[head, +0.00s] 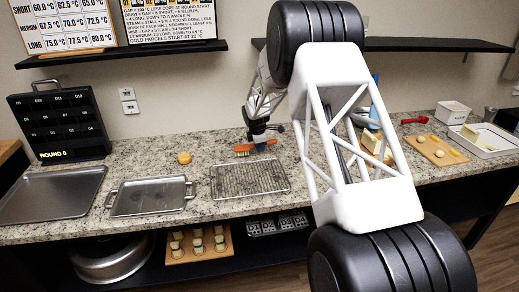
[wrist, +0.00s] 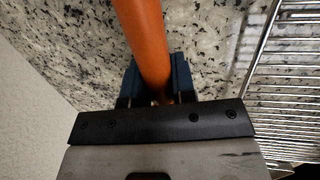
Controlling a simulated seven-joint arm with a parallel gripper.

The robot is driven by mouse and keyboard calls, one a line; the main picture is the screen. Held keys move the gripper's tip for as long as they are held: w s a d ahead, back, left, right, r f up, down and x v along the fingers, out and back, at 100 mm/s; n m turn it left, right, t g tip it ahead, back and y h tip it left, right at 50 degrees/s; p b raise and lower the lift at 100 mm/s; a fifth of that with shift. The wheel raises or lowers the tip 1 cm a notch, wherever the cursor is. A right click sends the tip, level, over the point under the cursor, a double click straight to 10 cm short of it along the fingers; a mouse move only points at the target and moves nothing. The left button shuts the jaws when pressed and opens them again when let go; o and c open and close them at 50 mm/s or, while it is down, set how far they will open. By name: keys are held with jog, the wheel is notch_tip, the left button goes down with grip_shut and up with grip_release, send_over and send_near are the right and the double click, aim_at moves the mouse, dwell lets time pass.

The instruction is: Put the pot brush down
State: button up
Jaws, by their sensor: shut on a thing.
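The pot brush (head: 243,149) has an orange handle and shows in the head view at the back of the counter, behind the wire rack. Its orange handle (wrist: 146,40) also shows in the wrist view, running between the blue fingers. My gripper (head: 262,145) is shut on the handle; in the wrist view the fingers (wrist: 155,85) sit on either side of it. The handle is low over the speckled counter (wrist: 75,45); I cannot tell whether it touches. The brush head is outside the wrist view.
The wire rack (head: 250,180) lies just in front of the gripper and shows at the right of the wrist view (wrist: 290,60). A metal tray (head: 150,197) and an orange round item (head: 184,158) are to the left. The wall (head: 190,75) is close behind. Cutting boards stand right.

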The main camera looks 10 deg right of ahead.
jog(key=shift+f, duration=0.7)
jog(key=shift+f, duration=0.15)
jog(key=o, duration=0.8)
jog(key=v, duration=1.2)
